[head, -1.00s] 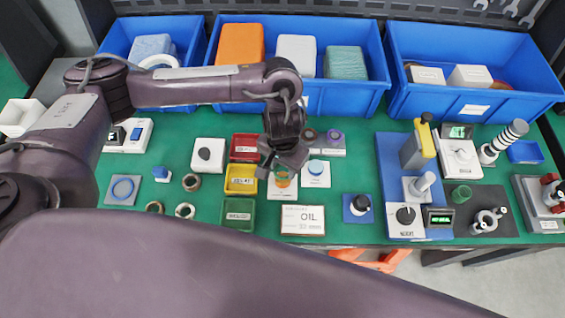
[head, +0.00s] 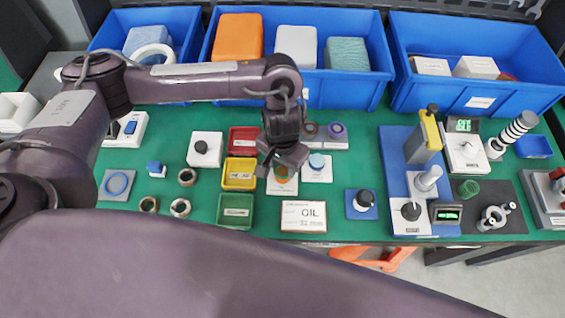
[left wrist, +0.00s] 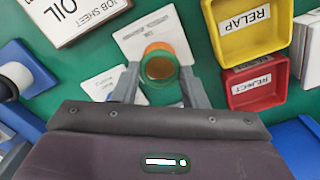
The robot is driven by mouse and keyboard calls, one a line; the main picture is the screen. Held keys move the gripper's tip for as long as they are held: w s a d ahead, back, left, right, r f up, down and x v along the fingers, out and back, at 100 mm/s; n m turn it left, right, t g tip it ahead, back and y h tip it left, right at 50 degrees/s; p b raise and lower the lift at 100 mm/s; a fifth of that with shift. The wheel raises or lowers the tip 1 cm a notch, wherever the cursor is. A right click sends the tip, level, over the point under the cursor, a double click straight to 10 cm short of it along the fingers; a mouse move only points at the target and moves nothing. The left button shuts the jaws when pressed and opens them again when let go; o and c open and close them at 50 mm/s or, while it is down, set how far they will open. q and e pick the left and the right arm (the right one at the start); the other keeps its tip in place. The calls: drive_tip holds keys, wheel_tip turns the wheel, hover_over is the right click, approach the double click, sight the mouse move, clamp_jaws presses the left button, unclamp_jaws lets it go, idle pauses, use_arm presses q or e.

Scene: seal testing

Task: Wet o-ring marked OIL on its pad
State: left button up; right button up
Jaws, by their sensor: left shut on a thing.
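My left gripper (head: 282,168) points down over a white card with a round orange-brown pad (head: 282,174), left of a similar card with a blue-topped pad (head: 317,162). A job sheet marked OIL (head: 303,215) lies in front and also shows in the left wrist view (left wrist: 75,15). My right gripper is out of view.
Red (head: 243,141), yellow (head: 239,174) and green (head: 235,211) trays stand just left of the gripper. A knob on a blue base (head: 360,204) and a blue test stand (head: 398,160) are to the right. Blue bins (head: 348,92) line the back.

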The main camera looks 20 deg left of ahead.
use_arm(q)
drive_tip(key=shift+f, duration=0.35)
idle(0.5)
drive_tip(key=shift+s+f+p, duration=0.1)
drive_tip(key=shift+p, duration=0.3)
idle(1.9)
wheel_tip(320, 180, up, 5)
drive_tip(key=p, duration=0.6)
idle(0.3)
idle(0.5)
